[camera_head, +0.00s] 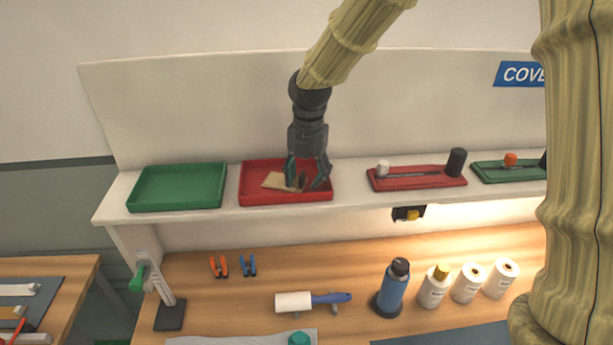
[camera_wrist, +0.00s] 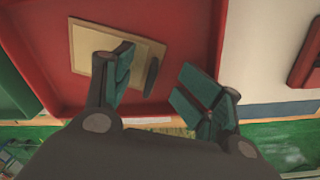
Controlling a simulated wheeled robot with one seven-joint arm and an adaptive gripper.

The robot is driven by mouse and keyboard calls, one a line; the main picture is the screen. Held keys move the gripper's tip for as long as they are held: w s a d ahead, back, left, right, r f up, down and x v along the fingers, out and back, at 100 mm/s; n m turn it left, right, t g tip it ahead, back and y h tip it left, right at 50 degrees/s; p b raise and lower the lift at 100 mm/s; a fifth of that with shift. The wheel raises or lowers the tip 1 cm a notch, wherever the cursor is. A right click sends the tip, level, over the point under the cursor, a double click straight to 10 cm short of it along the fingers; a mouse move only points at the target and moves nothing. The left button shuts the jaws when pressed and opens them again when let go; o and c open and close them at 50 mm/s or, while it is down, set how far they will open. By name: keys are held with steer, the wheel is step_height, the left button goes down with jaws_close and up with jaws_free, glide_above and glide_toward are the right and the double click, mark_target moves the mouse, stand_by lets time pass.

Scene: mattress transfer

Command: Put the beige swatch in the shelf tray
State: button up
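The beige swatch (camera_head: 273,181) lies in the red tray (camera_head: 285,198) on the shelf. In the wrist view the swatch (camera_wrist: 88,50) is a flat rectangle on the tray's red floor (camera_wrist: 195,35), partly hidden behind one finger. My gripper (camera_head: 307,184) points down into the red tray, at the swatch's right side. In the wrist view my gripper (camera_wrist: 158,92) has its teal fingertips spread apart, with no swatch clamped between them. A narrow dark shape shows between the fingertips, by the swatch's edge; I cannot tell what it is.
An empty green tray (camera_head: 177,188) stands left of the red one. A red tool holder (camera_head: 416,179) and a green one (camera_head: 505,173) are to the right on the shelf. Below, the bench holds a lint roller (camera_head: 310,300), a blue bottle (camera_head: 392,289) and white containers.

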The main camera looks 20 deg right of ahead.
steer(key=shift+r, duration=0.15)
step_height(320, 180, up, 12)
steer(key=b, duration=0.4)
steer(key=shift+s+d, duration=0.15)
steer(key=shift+d, duration=0.05)
